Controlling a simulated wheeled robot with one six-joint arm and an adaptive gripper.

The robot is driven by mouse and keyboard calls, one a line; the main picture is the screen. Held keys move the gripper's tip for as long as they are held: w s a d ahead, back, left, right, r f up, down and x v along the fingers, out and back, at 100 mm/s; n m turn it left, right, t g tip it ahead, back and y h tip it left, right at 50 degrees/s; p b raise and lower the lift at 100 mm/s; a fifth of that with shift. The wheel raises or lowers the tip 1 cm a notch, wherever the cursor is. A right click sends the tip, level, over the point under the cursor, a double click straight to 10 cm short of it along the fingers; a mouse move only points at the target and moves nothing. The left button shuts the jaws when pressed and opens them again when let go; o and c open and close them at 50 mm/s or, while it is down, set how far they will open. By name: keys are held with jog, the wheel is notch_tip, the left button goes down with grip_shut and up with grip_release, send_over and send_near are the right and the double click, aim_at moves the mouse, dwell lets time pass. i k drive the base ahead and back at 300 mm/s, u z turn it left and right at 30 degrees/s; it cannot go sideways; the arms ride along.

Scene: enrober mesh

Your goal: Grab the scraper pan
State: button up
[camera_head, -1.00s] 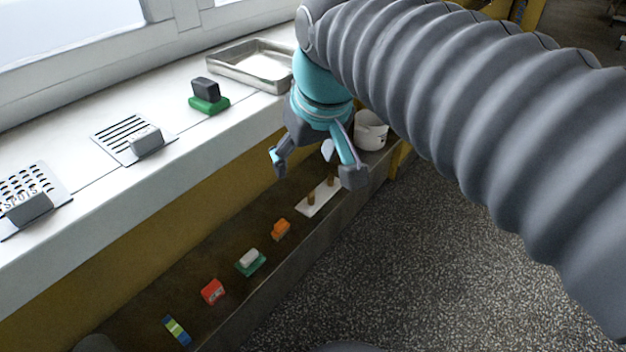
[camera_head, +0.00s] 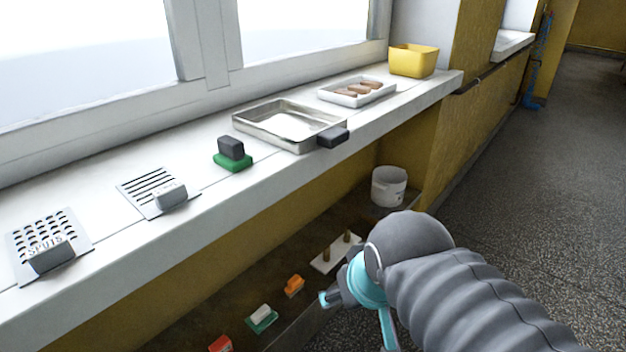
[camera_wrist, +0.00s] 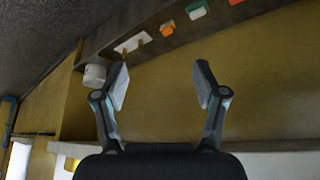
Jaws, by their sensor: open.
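The scraper pan looks to be the shallow metal pan (camera_head: 252,128) with a dark grip block (camera_head: 332,137) at its near right corner. It lies on the white sill in the head view, and nothing covers it. I cannot make it out in the wrist view. My gripper (camera_head: 358,322) is low in front of the sill, below and to the right of the pan and well apart from it. In the wrist view my gripper (camera_wrist: 162,84) has its fingers spread, with nothing between them.
On the white sill (camera_head: 110,262) stand slotted plates (camera_head: 152,186), a green-based block (camera_head: 232,160), a white tray (camera_head: 330,97) and a yellow tub (camera_head: 413,61). Below, a ledge holds a white bucket (camera_head: 388,187), a pegged board (camera_head: 322,265) and small coloured pieces. Open floor lies right.

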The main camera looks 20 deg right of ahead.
aim_at(297, 128)
jog(key=u, duration=1.55)
jog(key=k, duration=1)
jog(key=z, duration=0.5)
